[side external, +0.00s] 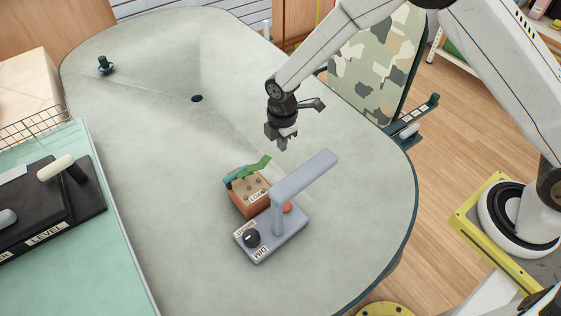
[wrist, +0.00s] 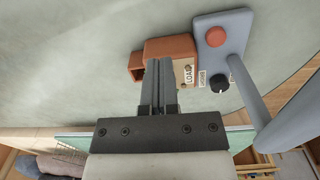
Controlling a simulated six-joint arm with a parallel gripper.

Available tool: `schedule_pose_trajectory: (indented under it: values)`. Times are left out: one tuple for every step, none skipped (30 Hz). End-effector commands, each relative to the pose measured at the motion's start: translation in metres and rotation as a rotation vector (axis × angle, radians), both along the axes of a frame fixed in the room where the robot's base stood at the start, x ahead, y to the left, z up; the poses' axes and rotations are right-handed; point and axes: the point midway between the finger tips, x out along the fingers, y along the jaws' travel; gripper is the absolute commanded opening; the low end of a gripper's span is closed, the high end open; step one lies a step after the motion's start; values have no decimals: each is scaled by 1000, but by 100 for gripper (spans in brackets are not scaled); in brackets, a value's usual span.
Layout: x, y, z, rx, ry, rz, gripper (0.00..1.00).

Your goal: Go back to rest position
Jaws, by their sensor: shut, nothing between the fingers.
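My gripper (side external: 281,142) hangs from the arm above the grey table, pointing down, in the side external view. It is shut and empty, apart from the objects below it. In the wrist view its two fingers (wrist: 159,63) lie close together in front of an orange-brown box. This box (side external: 242,206) sits on the table below and left of the gripper, with a label on it. Green pieces show at its top edge in the side external view. The box also shows in the wrist view (wrist: 168,46), partly hidden by the fingers.
A grey lamp-like device (side external: 292,240) with a black knob (side external: 251,238) and a red button stands right beside the box, its arm reaching up. A dark lever unit (side external: 85,215) is at the left. A green peg (side external: 104,65) stands far left.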

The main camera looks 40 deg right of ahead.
Motion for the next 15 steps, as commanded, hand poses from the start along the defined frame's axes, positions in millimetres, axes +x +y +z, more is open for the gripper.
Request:
schedule_pose_trajectory:
  values:
    - [-1,-5,7,2,-6,-34,0]
    - [-2,-8,10,3,-9,-58,0]
    - [-4,-13,16,6,-15,-95,0]
    - [-6,-16,21,8,-19,-126,0]
    - [-8,-20,26,10,-24,-159,0]
    - [-11,-26,33,13,-31,-207,0]
    - [-13,-31,38,16,-34,-245,0]
    - [-16,-36,43,19,-39,-284,0]
    - [-20,-42,50,23,-46,-338,0]
    - [-23,-47,56,27,-52,-380,0]
    - [-27,-52,61,30,-57,-421,0]
    - [-32,-58,68,35,-64,-476,0]
    - [-36,-63,72,39,-68,-518,0]
    - [-40,-68,77,43,-74,-559,0]
    - [-46,-73,83,48,-81,-614,0]
